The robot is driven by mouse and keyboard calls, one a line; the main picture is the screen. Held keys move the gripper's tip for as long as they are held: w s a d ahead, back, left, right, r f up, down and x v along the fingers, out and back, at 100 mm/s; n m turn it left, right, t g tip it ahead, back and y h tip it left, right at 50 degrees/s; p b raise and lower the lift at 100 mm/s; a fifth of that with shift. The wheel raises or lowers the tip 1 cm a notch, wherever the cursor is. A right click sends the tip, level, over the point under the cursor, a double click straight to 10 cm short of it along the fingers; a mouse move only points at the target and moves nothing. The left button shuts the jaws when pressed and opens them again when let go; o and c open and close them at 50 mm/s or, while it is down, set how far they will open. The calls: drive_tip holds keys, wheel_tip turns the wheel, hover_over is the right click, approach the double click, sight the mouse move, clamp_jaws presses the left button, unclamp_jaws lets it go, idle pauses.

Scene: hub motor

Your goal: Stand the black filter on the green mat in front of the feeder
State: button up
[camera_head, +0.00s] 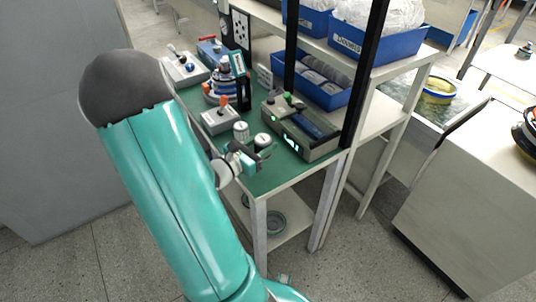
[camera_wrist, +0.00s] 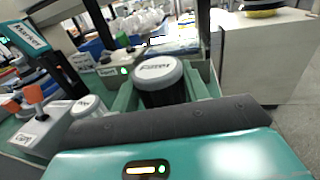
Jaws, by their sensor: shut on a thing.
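The black filter (camera_wrist: 160,95), a dark cylinder with a pale grey lid marked "Filter", stands between the fingers of my gripper (camera_wrist: 163,92) in the wrist view. My gripper is shut on it. In the head view the filter (camera_head: 262,142) shows at the tips of my gripper (camera_head: 255,154), near the bench's front edge. The green mat (camera_head: 284,169) covers the bench top. The feeder, a grey box (camera_head: 318,147) with a green light, stands behind and to the right of the filter. Whether the filter's base touches the mat is hidden.
A white-lidded jar (camera_head: 241,130) stands close to the left of the filter. A grey switch box (camera_head: 220,121) and a striped coil stack (camera_head: 217,92) are farther left. Black shelf posts (camera_head: 363,75) rise at the right. Blue bins (camera_head: 377,37) sit on the shelf.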

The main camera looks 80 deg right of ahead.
drive_tip(key=shift+s+d+f, duration=0.4)
drive_tip(key=shift+s+f, duration=0.25)
drive_tip(key=shift+f, duration=0.15)
drive_tip(key=f, duration=0.2)
drive_tip(key=shift+s+d+f, duration=0.2)
drive_tip(key=shift+f, duration=0.6)
drive_tip(key=shift+f, duration=0.2)
drive_tip(key=o, duration=1)
drive_tip(key=shift+o, duration=0.2)
